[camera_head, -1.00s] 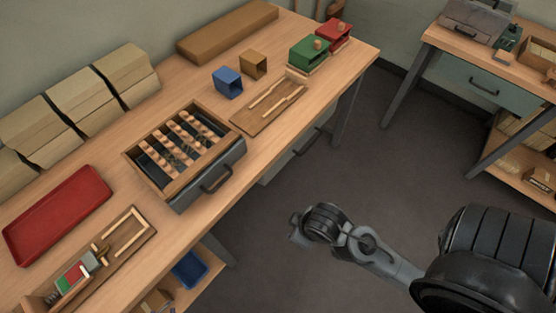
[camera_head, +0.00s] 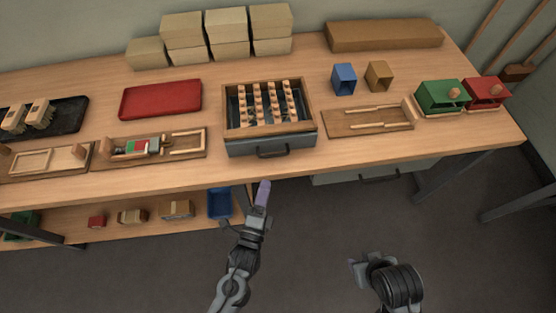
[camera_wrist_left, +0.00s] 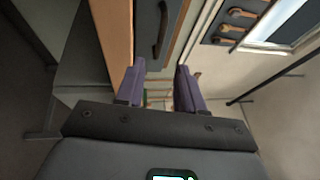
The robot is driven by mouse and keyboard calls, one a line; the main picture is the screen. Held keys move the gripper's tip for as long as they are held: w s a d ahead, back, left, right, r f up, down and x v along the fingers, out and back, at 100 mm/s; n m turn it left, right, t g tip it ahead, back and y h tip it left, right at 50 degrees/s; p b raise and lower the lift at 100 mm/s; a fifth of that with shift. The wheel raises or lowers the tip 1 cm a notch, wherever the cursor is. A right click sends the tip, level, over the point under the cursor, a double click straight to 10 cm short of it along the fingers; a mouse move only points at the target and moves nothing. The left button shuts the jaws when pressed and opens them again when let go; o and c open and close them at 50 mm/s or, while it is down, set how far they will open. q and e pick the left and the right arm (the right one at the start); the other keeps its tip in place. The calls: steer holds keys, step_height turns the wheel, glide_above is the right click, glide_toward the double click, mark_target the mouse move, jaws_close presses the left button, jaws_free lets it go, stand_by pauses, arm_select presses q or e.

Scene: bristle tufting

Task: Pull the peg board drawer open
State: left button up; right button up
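The peg board drawer (camera_head: 270,143) is a grey box with a wooden rim and rows of pegs on top, at the middle of the bench. Its dark bar handle (camera_head: 272,152) faces the front edge; I see no gap at the drawer front. My left gripper (camera_head: 263,194) has purple fingers and is in front of the bench, below the handle and apart from it. In the left wrist view the gripper (camera_wrist_left: 160,87) is open and empty, with a dark handle (camera_wrist_left: 160,30) ahead of it. My right gripper (camera_head: 362,272) is low at the right, its fingers unclear.
A red tray (camera_head: 161,98) and a wooden fixture (camera_head: 190,150) lie left of the drawer. A wooden board (camera_head: 340,124) lies to its right, with blue (camera_head: 343,79) and brown boxes behind. A blue bin (camera_head: 220,204) stands on the shelf below. The floor in front is clear.

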arm_select(q)
steer(key=b+x, duration=0.2)
steer(key=x, duration=0.8)
steer(key=shift+f, duration=0.1)
steer(key=shift+s, duration=0.1)
jaws_close()
